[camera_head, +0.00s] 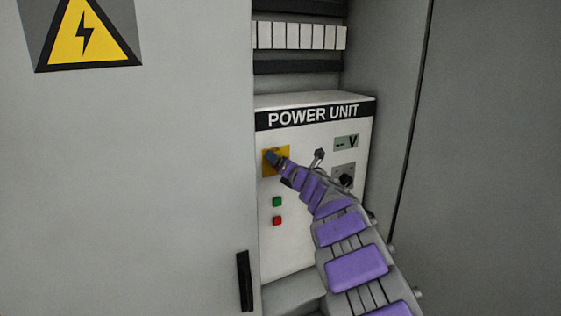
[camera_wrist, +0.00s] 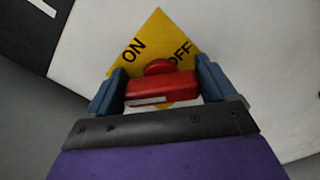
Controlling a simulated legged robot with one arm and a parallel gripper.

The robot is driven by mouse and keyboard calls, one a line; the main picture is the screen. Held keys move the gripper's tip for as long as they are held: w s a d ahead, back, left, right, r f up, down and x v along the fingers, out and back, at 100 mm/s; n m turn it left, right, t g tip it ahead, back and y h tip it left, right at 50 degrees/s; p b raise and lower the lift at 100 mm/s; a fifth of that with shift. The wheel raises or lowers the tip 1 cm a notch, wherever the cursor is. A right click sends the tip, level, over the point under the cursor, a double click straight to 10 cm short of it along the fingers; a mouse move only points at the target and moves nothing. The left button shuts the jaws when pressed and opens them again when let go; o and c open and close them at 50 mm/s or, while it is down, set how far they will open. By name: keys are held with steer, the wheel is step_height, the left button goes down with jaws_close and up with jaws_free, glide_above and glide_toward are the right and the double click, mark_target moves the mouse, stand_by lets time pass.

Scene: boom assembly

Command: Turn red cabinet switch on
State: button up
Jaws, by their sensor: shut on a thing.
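The red switch (camera_wrist: 160,87) sits on a yellow plate (camera_wrist: 152,42) marked ON and OFF in the wrist view. The plate looks rotated in this view, with ON to the left and OFF to the right. My gripper (camera_wrist: 160,88) has its two blue fingers on either side of the red handle and is shut on it. In the head view the yellow plate (camera_head: 283,153) is on the upper left of the white power unit (camera_head: 292,245). My gripper (camera_head: 272,157) covers the switch there, so the red handle is hidden.
Green (camera_head: 277,202) and red (camera_head: 277,221) buttons lie below the yellow plate. A display (camera_head: 346,142) and a black knob (camera_head: 346,180) are to the right. The grey cabinet door (camera_head: 130,180) with a warning sign (camera_head: 83,33) stands close on the left. A side wall bounds the right.

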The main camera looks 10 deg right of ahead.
steer(key=m+p, duration=0.2)
steer(key=m, duration=0.2)
steer(key=shift+d+m, duration=0.1)
steer(key=shift+m, duration=0.2)
steer(key=m+p, duration=0.2)
steer(key=m, duration=0.1)
steer(key=m+p, duration=0.1)
steer(key=m, duration=0.1)
steer(key=shift+f, duration=0.35)
steer(key=shift+d+m+p, duration=0.1)
steer(key=shift+m+p, duration=0.2)
steer(key=shift+m, duration=0.1)
steer(key=shift+f, duration=0.2)
steer(key=o, duration=0.9)
steer(key=shift+w, duration=0.15)
steer(key=shift+c, duration=0.2)
steer(key=shift+d, duration=0.1)
steer(key=shift+r, duration=0.1)
